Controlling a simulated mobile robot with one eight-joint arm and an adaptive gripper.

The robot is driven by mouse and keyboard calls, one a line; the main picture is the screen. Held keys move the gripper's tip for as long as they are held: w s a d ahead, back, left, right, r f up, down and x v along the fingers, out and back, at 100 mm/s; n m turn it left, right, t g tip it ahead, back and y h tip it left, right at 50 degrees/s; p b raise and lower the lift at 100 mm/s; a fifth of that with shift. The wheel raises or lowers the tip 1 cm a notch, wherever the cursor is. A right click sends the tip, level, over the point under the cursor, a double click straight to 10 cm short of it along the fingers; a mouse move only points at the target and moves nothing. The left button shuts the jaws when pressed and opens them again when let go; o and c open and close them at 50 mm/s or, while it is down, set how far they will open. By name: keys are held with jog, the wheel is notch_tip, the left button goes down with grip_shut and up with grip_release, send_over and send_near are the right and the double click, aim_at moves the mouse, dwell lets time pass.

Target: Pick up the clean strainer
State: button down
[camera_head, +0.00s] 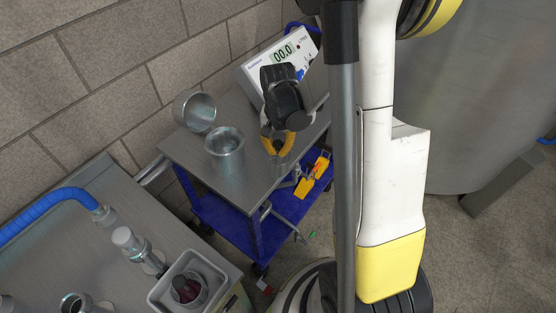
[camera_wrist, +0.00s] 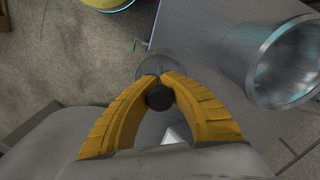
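My gripper (camera_head: 278,150) is over the near right part of a steel-topped cart (camera_head: 247,196). In the wrist view its yellow fingers (camera_wrist: 158,76) close around a dark round knob (camera_wrist: 159,98). A grey round part (camera_wrist: 152,64) shows just beyond the fingertips, and the two look like one small strainer seen from above along its handle. Its mesh is too small to make out. The fingers and arm hide part of it, and I cannot tell if it is clear of the cart top.
An upright metal cup (camera_head: 225,150) stands left of my gripper, also in the wrist view (camera_wrist: 284,62). Another cup (camera_head: 195,111) lies tipped behind it. A scale (camera_head: 282,55) stands at the back. A pan with dark red contents (camera_head: 216,261) sits on the front-left counter.

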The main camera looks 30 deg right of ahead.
aim_at(281, 143)
dwell(0.3)
jog(key=shift+r+p, duration=0.3)
jog(key=shift+r, duration=0.25)
jog(key=r, duration=0.1)
jog(key=r+p, duration=0.2)
jog(key=r, duration=0.1)
jog(key=shift+s+d, duration=0.2)
jog(key=shift+s, duration=0.15)
jog(key=s+d+r+p, duration=0.3)
jog(key=s+r, duration=0.3)
jog(key=s, duration=0.3)
jog(key=shift+s+d, duration=0.35)
jog(key=shift+d, duration=0.55)
